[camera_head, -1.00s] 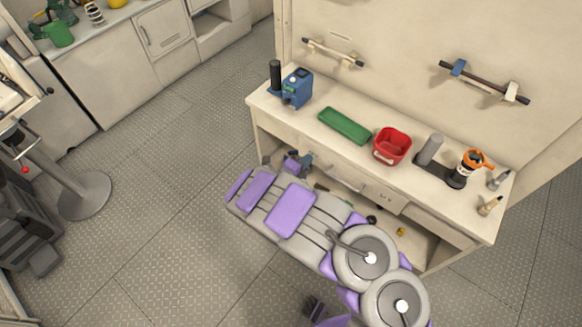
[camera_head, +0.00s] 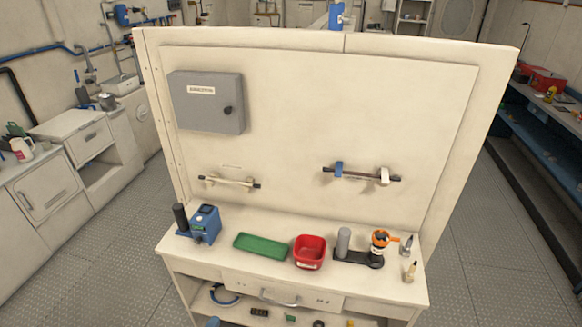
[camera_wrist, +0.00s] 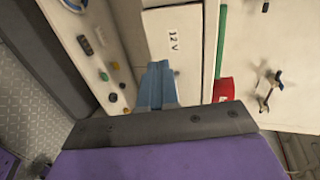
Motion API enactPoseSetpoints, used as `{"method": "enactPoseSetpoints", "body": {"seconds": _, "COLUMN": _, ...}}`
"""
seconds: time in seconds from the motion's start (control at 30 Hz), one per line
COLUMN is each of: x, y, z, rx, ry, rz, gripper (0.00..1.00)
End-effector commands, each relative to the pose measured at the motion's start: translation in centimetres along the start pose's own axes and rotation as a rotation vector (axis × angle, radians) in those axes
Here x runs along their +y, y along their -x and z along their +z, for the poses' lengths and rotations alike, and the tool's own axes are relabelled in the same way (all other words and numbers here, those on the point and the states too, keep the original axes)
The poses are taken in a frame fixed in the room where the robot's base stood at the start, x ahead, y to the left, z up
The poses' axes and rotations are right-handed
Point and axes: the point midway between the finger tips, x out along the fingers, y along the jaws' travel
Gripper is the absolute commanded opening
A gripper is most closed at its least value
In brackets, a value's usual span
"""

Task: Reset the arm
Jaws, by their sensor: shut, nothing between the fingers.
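My gripper (camera_wrist: 157,84) shows in the wrist view. Its blue-grey fingers are together with nothing between them, and my purple wrist fills the bottom of that view. The fingers are in front of the workbench, close to a drawer front marked "12 V" (camera_wrist: 172,45); I cannot tell whether they touch it. In the head view my arm is mostly out of frame, below the workbench (camera_head: 215,267).
On the bench stand a blue device (camera_head: 205,222), green tray (camera_head: 262,245), red bin (camera_head: 310,250) and orange-topped item (camera_head: 380,242). Small parts lie on the lower shelf (camera_wrist: 75,20). A grey cabinet (camera_head: 207,102) hangs above. Floor (camera_head: 465,235) is clear at right.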

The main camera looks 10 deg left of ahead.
Motion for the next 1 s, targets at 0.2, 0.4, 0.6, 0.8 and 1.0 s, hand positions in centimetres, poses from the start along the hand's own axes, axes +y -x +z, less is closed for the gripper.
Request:
{"method": "enactPoseSetpoints", "body": {"seconds": 0.2, "x": -5.6, "y": -3.0, "z": -3.8, "rx": 0.117, "ry": -0.168, "rz": -0.052, "gripper": 0.0}}
{"method": "enactPoseSetpoints", "body": {"seconds": 0.4, "x": -15.3, "y": -7.0, "z": -12.6, "rx": 0.369, "ry": -0.532, "rz": -0.174, "gripper": 0.0}}
{"method": "enactPoseSetpoints", "body": {"seconds": 0.6, "x": -22.9, "y": -7.7, "z": -22.1, "rx": 0.619, "ry": -0.917, "rz": -0.336, "gripper": 0.0}}
{"method": "enactPoseSetpoints", "body": {"seconds": 0.8, "x": -27.7, "y": -5.4, "z": -32.0, "rx": 0.854, "ry": -1.296, "rz": -0.522, "gripper": 0.0}}
{"method": "enactPoseSetpoints", "body": {"seconds": 1.0, "x": -29.9, "y": -1.0, "z": -40.8, "rx": 1.079, "ry": -1.659, "rz": -0.732, "gripper": 0.0}}
